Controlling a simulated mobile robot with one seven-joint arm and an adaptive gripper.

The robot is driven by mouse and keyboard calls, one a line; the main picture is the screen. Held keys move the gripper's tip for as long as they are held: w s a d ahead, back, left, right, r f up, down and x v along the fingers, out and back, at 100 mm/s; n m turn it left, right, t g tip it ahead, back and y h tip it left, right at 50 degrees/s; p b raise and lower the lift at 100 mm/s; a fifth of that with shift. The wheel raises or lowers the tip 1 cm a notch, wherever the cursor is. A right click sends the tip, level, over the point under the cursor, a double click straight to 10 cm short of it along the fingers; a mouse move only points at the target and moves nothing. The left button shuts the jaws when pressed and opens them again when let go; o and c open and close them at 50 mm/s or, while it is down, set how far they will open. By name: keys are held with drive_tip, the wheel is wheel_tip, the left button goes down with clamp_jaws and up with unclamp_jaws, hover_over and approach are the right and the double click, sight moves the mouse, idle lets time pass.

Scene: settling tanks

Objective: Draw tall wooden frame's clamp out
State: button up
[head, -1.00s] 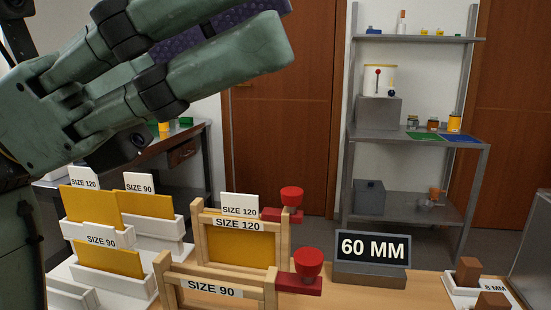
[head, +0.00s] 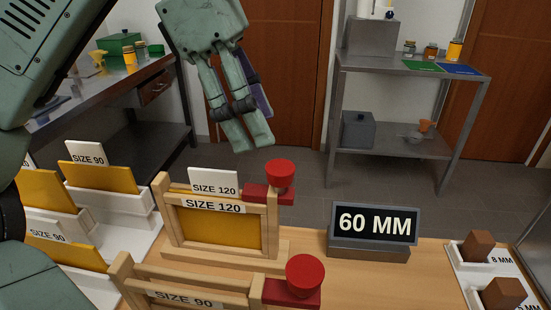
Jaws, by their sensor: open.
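The wooden frame marked SIZE 120 (head: 272,219) stands upright on the table in the head view and looks the taller of two. A yellow panel (head: 215,230) shows inside it. Its red clamp (head: 279,175), a round knob on a red block, sits at its upper right. The nearer wooden frame marked SIZE 90 (head: 211,281) has a similar red clamp (head: 305,275); its lower part is cut off by the picture edge. My gripper (head: 248,144) is open and empty, fingers pointing down, above and slightly left of the SIZE 120 clamp, apart from it.
A 60 MM display (head: 374,231) stands right of the frames. White holders with yellow panels (head: 104,178) stand at left. Brown blocks (head: 477,245) sit in a white tray at right. Bare table lies between display and tray.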

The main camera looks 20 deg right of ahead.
sight(281, 167)
drive_tip(key=x, duration=0.6)
drive_tip(key=shift+d+f, duration=0.25)
drive_tip(key=shift+f, duration=0.1)
drive_tip(key=shift+c, duration=0.6)
clamp_jaws()
